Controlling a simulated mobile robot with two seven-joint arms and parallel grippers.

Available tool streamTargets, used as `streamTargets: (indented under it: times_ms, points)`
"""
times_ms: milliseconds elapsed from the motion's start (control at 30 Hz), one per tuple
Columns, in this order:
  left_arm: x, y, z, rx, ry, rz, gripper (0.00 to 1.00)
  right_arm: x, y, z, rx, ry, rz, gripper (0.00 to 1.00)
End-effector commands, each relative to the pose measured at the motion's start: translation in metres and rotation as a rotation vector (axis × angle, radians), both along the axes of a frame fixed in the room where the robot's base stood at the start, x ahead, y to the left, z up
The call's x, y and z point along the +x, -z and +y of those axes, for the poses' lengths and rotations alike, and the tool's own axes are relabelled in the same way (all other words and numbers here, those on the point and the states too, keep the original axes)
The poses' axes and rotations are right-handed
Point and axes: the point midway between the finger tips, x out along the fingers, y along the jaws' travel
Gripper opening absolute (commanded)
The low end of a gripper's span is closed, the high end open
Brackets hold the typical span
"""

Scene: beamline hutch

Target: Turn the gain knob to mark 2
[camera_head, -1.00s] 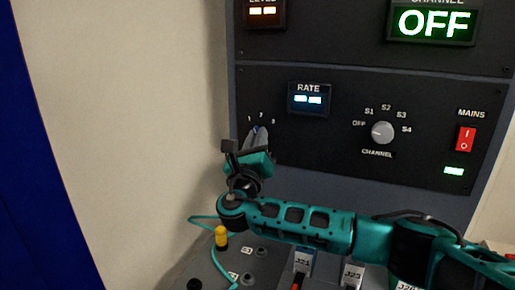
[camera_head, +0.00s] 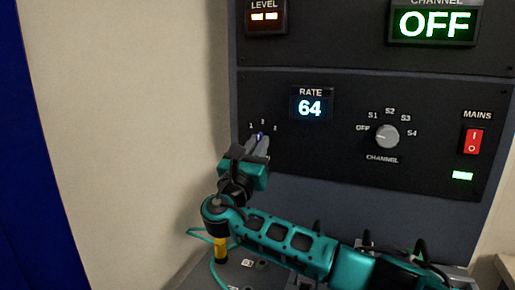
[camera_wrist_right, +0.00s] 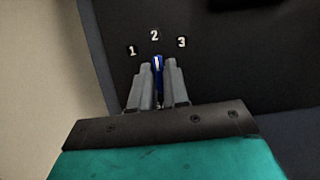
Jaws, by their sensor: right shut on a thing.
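The gain knob (camera_head: 260,136) is small and blue, on the lower left of the dark panel, under the marks 1, 2 and 3. In the right wrist view the knob (camera_wrist_right: 158,66) has a white line pointing up towards mark 2 (camera_wrist_right: 154,35). My right gripper (camera_head: 259,146) is shut on the knob, with one grey finger on each side, as the right wrist view also shows (camera_wrist_right: 160,82). The fingers hide the lower part of the knob. My left gripper is not in view.
The RATE display (camera_head: 311,106) reads 64. A channel knob (camera_head: 387,137) points towards OFF, right of centre. A red MAINS switch (camera_head: 473,140) is at the right edge. A yellow-topped item (camera_head: 221,248) and cables sit below my right arm.

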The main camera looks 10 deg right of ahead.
Motion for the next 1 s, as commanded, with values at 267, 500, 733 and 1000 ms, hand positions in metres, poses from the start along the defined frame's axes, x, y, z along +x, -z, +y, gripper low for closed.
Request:
streamTargets:
  times_ms: [267,500,733,1000]
  points:
    - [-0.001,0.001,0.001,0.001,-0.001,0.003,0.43,0.000,0.001,0.000,-0.001,-0.001,0.002,0.23]
    - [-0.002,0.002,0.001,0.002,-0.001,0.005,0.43,0.000,0.000,0.000,-0.001,-0.001,0.002,0.36]
    - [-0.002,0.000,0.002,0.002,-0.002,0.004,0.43,-0.004,0.002,0.004,-0.001,-0.002,0.002,0.36]
    - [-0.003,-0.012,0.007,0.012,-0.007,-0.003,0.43,-0.043,0.019,0.030,0.003,-0.006,0.007,0.36]
